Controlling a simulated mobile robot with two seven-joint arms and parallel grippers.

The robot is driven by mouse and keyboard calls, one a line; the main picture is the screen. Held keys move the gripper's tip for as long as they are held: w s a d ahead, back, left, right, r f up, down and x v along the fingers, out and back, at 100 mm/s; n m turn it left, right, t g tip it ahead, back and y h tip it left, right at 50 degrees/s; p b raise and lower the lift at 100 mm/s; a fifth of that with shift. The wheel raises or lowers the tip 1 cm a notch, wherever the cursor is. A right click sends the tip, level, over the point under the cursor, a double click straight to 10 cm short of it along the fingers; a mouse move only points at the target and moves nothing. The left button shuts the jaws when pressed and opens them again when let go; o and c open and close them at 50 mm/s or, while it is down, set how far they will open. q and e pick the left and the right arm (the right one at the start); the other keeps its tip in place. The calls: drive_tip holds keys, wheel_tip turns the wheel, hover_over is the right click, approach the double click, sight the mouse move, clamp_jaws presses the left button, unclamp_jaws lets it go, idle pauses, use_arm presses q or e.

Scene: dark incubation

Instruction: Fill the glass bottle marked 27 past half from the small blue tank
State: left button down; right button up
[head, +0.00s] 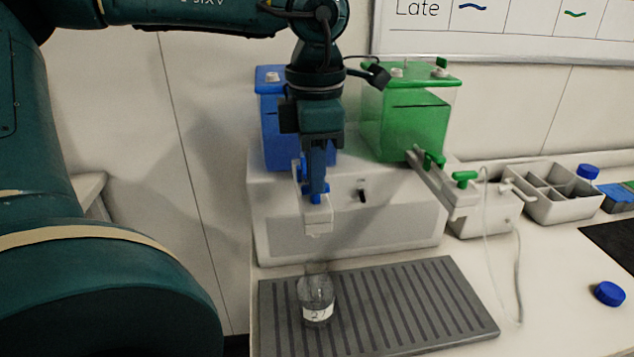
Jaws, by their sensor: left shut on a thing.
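The glass bottle (317,290) stands upright on the dark ribbed tray, under the white spout (317,217) of the blue tank's tap. Its white label seems to read 27. I cannot make out a liquid level in it. The small blue tank (270,128) stands on a white stand, partly hidden behind my left arm. My left gripper (316,178) points down in front of the tank and is shut on the blue tap handle (315,193), just above the spout. I see no clear stream below the spout. My right gripper is not in view.
A green tank (403,120) with its own tap (432,160) stands to the right on the white stand (350,240). The ribbed tray (440,325) is bare right of the bottle. A blue cap (609,293) and a divided white box (552,200) are farther right.

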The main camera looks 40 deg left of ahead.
use_arm(q)
drive_tip(key=shift+w+f+n+b, duration=0.1)
drive_tip(key=shift+f+n+b, duration=0.2)
drive_tip(key=shift+n+b, duration=0.9)
drive_tip(key=shift+n, duration=0.5)
drive_tip(key=shift+r+n+b, duration=0.1)
drive_tip(key=shift+n+b, duration=0.35)
drive_tip(key=shift+n, duration=0.55)
drive_tip(key=n+b, duration=0.1)
drive_tip(key=n, duration=0.2)
drive_tip(key=shift+n+b, duration=0.3)
drive_tip(key=n+b, duration=0.1)
drive_tip(key=n, duration=0.2)
drive_tip(key=shift+r+n, duration=0.2)
drive_tip(key=shift+n, duration=0.7)
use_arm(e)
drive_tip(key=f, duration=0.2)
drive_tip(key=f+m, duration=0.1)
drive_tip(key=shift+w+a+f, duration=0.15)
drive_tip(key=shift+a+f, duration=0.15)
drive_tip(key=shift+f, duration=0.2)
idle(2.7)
